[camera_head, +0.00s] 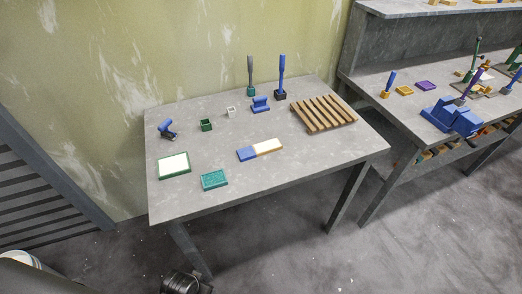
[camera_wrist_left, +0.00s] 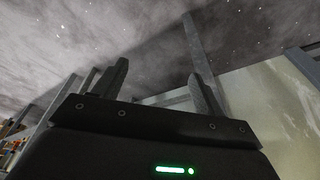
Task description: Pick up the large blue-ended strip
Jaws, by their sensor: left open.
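A strip with one blue end and a cream body (camera_head: 262,149) lies flat on the grey table (camera_head: 300,177), near the middle of its front half. Its blue end points left. It is the only blue-ended strip I can make out on this table. My left gripper (camera_wrist_left: 160,82) shows in the left wrist view with its two dark fingers apart and nothing between them. That view shows floor and table legs beyond the fingers, not the strip. My right gripper is in neither view.
A green-framed white pad (camera_head: 174,165) and a teal block (camera_head: 214,180) lie left of the strip. A slatted wooden rack (camera_head: 323,113) is at the right. Small tools and stamps stand behind. A second bench (camera_head: 420,92) with a blue vise (camera_head: 452,117) is farther right.

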